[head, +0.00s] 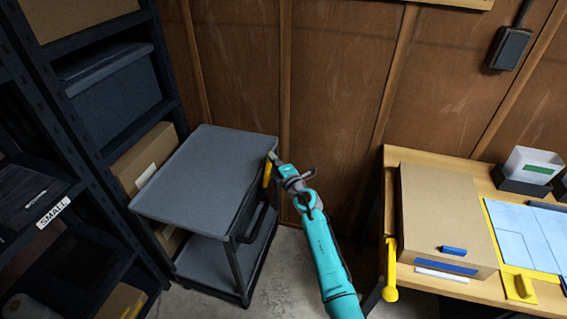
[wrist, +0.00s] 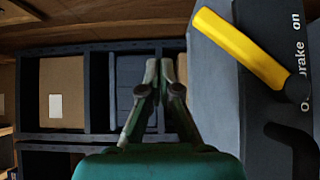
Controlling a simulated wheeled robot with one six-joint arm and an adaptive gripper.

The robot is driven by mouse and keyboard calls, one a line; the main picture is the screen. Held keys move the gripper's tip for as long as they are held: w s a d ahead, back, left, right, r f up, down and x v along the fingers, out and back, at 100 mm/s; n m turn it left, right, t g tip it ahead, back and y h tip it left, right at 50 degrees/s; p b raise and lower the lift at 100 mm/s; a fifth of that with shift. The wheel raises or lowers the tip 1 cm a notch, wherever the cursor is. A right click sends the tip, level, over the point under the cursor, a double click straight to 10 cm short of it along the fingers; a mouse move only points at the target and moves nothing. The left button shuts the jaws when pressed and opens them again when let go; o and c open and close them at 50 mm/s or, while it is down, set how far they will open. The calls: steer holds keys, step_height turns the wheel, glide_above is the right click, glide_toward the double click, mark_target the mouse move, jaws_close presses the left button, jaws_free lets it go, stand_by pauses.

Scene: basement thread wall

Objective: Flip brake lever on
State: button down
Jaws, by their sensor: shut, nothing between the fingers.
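The brake lever is a yellow bar on the side of the grey cart (head: 205,165). In the head view the brake lever (head: 266,175) shows as a short strip at the cart's right corner, partly beside my gripper. In the wrist view the brake lever (wrist: 240,48) slants from upper left to lower right, next to the dark label panel (wrist: 275,22) with "brake" and "on" printed sideways. My gripper (wrist: 166,66) is shut and empty, left of the lever and apart from it in that view. In the head view my gripper (head: 273,157) is at the cart's top right corner; contact is unclear.
A dark cart handle (head: 262,218) is below the lever. Dark shelves (head: 75,125) with boxes stand at left. At right a wooden table (head: 440,288) holds a cardboard box (head: 445,215), and a yellow handle (head: 391,270) hangs at its edge. Floor between is clear.

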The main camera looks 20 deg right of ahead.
steer(key=s+d+r, duration=0.1)
steer(key=s+r, duration=0.2)
steer(key=s, duration=0.2)
steer(key=shift+s+d, duration=0.3)
steer(key=shift+d, duration=0.05)
steer(key=s+a+f+m, duration=0.2)
steer(key=s+f, duration=0.1)
steer(key=s, duration=0.7)
steer(key=s+a+f+m, duration=0.3)
steer(key=s+f, duration=0.1)
steer(key=s, duration=0.5)
steer(key=s+a+f+m, duration=0.2)
steer(key=s+f, duration=0.1)
steer(key=s, duration=0.7)
steer(key=s+r+m+g+h, duration=0.1)
steer(key=s+r+m, duration=0.2)
steer(key=s, duration=0.8)
steer(key=s+d+r+m+g+h, duration=0.1)
steer(key=s+r+m, duration=0.2)
steer(key=s, duration=0.8)
steer(key=s+r+m+g, duration=0.1)
steer(key=s+r+m, duration=0.2)
steer(key=s, duration=0.9)
steer(key=m, duration=0.3)
steer(key=shift+d+m+h, duration=0.35)
steer(key=shift+m+h, duration=0.05)
steer(key=shift+a, duration=0.1)
